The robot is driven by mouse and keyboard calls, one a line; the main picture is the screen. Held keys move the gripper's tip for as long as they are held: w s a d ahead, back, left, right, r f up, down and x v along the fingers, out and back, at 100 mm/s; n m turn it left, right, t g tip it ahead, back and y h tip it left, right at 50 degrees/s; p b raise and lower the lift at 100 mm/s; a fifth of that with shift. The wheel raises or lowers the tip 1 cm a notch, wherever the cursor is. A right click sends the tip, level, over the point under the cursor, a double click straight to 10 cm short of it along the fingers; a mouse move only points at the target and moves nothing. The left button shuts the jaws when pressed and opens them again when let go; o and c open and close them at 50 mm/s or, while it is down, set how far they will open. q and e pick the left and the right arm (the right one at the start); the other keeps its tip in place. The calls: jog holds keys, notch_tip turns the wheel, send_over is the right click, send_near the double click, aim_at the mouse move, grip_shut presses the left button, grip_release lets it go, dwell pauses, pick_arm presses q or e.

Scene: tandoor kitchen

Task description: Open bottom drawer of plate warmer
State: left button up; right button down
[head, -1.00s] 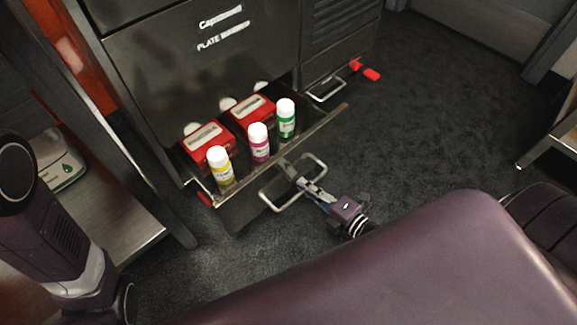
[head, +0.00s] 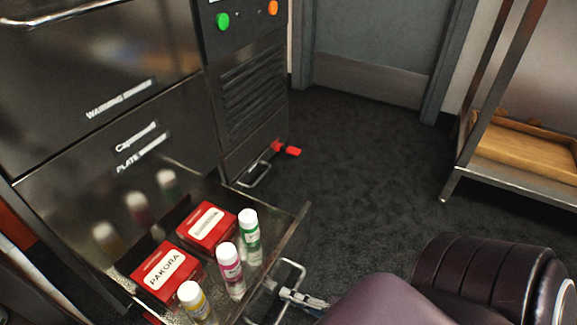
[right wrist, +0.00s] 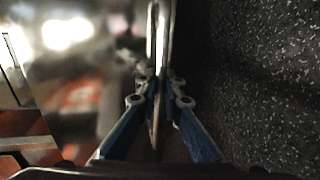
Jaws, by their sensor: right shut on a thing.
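The plate warmer (head: 75,165) stands at the left of the head view. Its bottom drawer (head: 292,236) is pulled out, with a wire handle (head: 296,268) on its front. My right gripper (head: 284,293) is shut on this handle, partly hidden behind my own body. In the right wrist view the blue-and-grey fingers (right wrist: 157,85) close around the bright handle bar (right wrist: 163,30). The drawer holds two red boxes (head: 206,226) (head: 164,272) and a green-labelled bottle (head: 249,238), a pink one (head: 231,271) and a yellow one (head: 195,303). My left gripper is out of view.
A vented unit (head: 252,95) with green and orange knobs and a red pedal (head: 287,150) stands beside the warmer. A metal rack (head: 500,180) with a wooden tray (head: 525,148) is at the right. Dark floor between them is clear.

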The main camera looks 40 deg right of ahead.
jog(key=c, duration=2)
grip_release()
jog(key=shift+c, duration=0.2)
jog(key=shift+s, duration=0.15)
jog(key=v, duration=1.1)
jog(key=shift+s, duration=0.35)
jog(key=shift+d, duration=0.15)
